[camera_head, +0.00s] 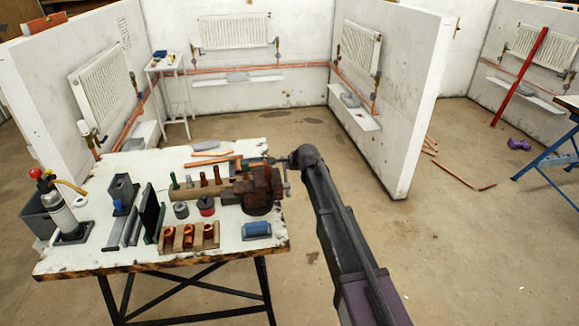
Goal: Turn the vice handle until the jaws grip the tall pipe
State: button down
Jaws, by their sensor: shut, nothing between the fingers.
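A rusty brown vice (259,190) stands at the right end of the white-topped bench. Its handle seems to be the thin grey bar (286,180) on the vice's right side. My arm comes from the lower right and bends left beyond the vice. My gripper (246,162) is shut and empty, pointing left just behind the vice; whether it touches anything is unclear. I cannot pick out a tall upright pipe between the jaws; the vice body and my gripper hide that area. A copper pipe (208,160) lies flat behind the vice.
The bench top (110,262) also holds a wooden block with copper fittings (188,237), a blue-topped box (257,230), grey bins and a gas torch (62,215).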

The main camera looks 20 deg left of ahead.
jog(key=shift+s+a, duration=0.15)
jog(key=shift+a, duration=0.1)
jog(key=shift+r, duration=0.15)
jog(key=w+p+v, duration=0.1)
jog(key=p+v, duration=0.9)
jog(key=v, duration=0.4)
jog(key=shift+d+r, duration=0.15)
jog(key=shift+r, duration=0.05)
jog(key=s+d+f+n+g+h, duration=0.2)
jog(key=s+d+n, duration=0.2)
jog(key=s+d, duration=0.4)
jog(key=s+d+f+n+g+h, duration=0.2)
jog(key=s+d, duration=0.6)
jog(key=d, duration=0.8)
jog(key=s+d+f+n+g+h, duration=0.2)
jog(key=s+d+n, duration=0.3)
jog(key=s+d, duration=0.4)
jog(key=d+g, duration=0.1)
jog(key=d, duration=0.3)
jog(key=shift+n, duration=0.4)
jog(key=shift+d, duration=0.15)
